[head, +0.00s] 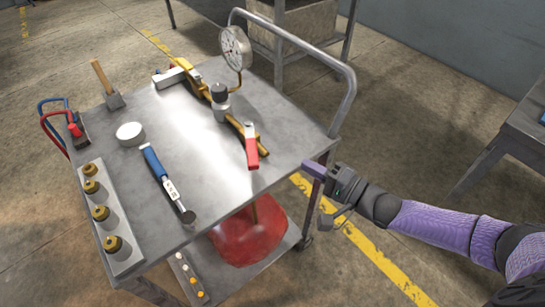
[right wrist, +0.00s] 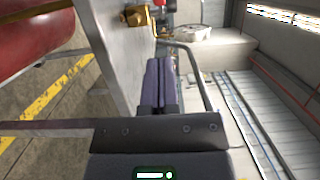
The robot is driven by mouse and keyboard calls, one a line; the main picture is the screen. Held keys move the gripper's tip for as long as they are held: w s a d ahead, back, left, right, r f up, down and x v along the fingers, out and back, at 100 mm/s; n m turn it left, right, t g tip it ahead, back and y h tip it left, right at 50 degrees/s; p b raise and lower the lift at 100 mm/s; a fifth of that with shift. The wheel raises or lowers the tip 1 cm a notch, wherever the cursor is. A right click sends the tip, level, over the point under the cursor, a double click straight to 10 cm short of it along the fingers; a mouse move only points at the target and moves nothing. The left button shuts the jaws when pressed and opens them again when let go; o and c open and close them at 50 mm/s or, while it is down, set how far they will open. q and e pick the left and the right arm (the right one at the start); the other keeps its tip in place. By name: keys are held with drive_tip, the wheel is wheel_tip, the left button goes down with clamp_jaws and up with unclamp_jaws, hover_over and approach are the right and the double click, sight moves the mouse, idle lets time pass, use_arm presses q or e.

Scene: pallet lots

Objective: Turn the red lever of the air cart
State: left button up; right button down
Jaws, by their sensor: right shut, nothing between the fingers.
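The red lever (head: 251,150) sits on the brass pipework (head: 236,124) near the right edge of the grey air cart (head: 292,128). My right gripper (head: 313,170) is just off the cart's right edge, beside the lever and apart from it. Its fingers are shut and empty. In the right wrist view the closed purple fingers (right wrist: 160,80) point along the cart's side, with a brass fitting (right wrist: 135,15) ahead and to the left. My left gripper is not in view.
A pressure gauge (head: 235,48) rises at the back of the cart, near its handle rail (head: 345,95). A torque wrench (head: 165,180), a mallet (head: 105,84) and a white disc (head: 130,132) lie on top. A red tank (head: 250,235) is below. A table (head: 525,120) stands right.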

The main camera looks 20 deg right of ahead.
sight(251, 145)
drive_tip(key=b+x, duration=0.1)
drive_tip(key=x, duration=0.4)
drive_tip(key=shift+w+a+f, duration=0.15)
drive_tip(key=shift+w+a, duration=0.05)
drive_tip(key=shift+w, duration=0.15)
drive_tip(key=a, duration=0.3)
drive_tip(key=shift+w+a, duration=0.2)
drive_tip(key=shift+w, duration=0.05)
drive_tip(key=shift+a, duration=0.15)
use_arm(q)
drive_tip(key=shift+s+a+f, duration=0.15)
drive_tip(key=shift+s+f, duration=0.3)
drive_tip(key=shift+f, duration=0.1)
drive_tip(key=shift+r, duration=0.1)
use_arm(e)
drive_tip(key=shift+a, duration=0.1)
